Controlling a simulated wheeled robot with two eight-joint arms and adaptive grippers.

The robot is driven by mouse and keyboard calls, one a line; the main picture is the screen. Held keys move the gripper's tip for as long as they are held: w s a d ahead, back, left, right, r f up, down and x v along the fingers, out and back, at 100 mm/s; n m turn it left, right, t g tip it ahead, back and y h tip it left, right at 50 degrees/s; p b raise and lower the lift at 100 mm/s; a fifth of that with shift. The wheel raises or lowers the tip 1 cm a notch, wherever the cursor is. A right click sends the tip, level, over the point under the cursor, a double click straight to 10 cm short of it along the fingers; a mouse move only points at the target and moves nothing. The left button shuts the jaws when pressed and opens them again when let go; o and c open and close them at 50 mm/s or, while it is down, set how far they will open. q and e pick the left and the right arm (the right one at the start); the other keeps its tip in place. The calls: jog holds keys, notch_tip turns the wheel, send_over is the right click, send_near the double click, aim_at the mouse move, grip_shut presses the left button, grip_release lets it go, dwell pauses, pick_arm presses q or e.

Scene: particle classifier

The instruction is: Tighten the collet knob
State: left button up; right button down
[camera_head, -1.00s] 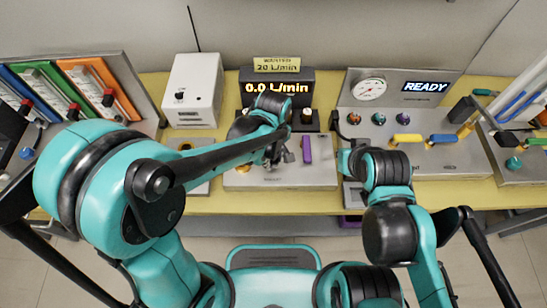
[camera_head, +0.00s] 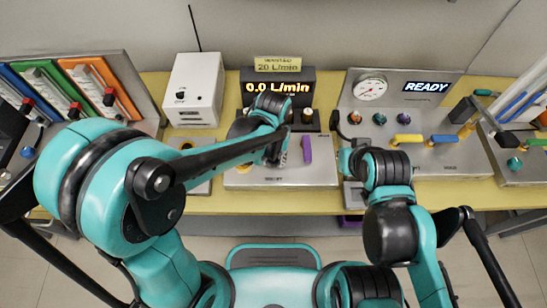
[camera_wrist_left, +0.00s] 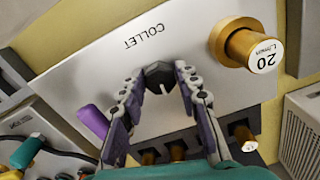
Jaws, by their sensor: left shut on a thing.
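The collet knob (camera_wrist_left: 159,74) is a small dark knob with a pale pointer line, on a grey metal plate marked COLLET in the left wrist view. My left gripper (camera_wrist_left: 160,80) is shut on it, with one purple-and-grey finger on each side. In the head view my left gripper (camera_head: 275,155) is over the plate (camera_head: 240,180), and the knob is hidden behind it. My right arm's front end (camera_head: 352,162) is to the right of the plate; its fingers do not show clearly.
A purple upright piece (camera_head: 307,149) stands close to the right of my left gripper. A brass cylinder (camera_wrist_left: 240,42) labelled 20 L/min is on the plate. Behind, a display (camera_head: 275,87) reads 0.0 L/min. A panel (camera_head: 440,160) with gauge and levers is at right.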

pick_arm(q)
jog(key=m, duration=0.4)
jog(key=shift+m, duration=0.3)
jog(key=m, duration=0.3)
jog(key=shift+a+m, duration=0.1)
jog(key=shift+m, duration=0.2)
jog(key=m, duration=0.4)
jog(key=shift+w, duration=0.1)
jog(key=shift+m, duration=2.1)
jog(key=o, duration=1.2)
jog(key=shift+c, duration=0.2)
